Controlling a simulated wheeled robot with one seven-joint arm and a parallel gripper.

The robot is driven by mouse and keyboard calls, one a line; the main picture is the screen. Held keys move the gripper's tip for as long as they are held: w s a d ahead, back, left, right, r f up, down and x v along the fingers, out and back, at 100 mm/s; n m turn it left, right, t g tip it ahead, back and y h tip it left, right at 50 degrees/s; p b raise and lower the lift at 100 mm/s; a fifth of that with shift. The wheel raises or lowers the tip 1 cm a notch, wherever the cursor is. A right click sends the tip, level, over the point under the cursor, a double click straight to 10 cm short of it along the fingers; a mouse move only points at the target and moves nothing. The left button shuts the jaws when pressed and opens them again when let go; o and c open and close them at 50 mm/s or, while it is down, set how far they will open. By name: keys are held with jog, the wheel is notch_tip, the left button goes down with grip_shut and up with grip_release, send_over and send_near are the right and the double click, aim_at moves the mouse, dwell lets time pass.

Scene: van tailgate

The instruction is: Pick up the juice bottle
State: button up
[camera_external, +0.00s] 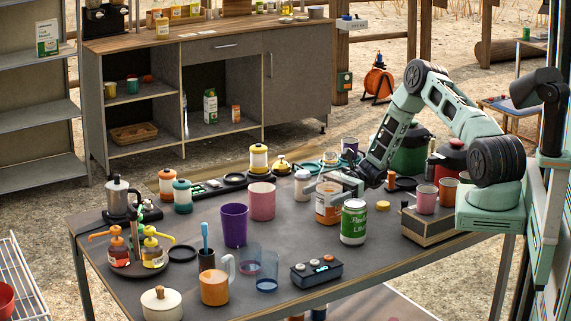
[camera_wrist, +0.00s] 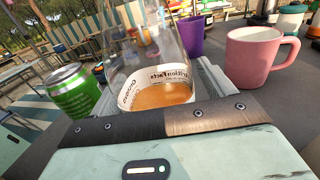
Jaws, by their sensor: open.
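The juice bottle (camera_external: 327,207) is a clear container with orange juice and a white label, standing upright on the grey table. In the wrist view the bottle (camera_wrist: 158,92) fills the middle, with its clear upper part rising out of the top of the picture. My gripper (camera_external: 333,186) is low over the table at the bottle, its jaws open. In the wrist view my gripper (camera_wrist: 160,84) has a grey finger on each side of the bottle. Whether either finger touches it I cannot tell. The bottle's base is hidden in the wrist view.
A green can (camera_external: 354,222) stands close to the bottle. A pink mug (camera_external: 262,201) and a purple cup (camera_external: 234,225) are left of it. A wooden box (camera_external: 428,226) with two cups sits near my arm base. The table (camera_external: 355,270) is bare at the front right.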

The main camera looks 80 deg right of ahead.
jog(key=c, duration=1.2)
jog(key=shift+r, duration=0.15)
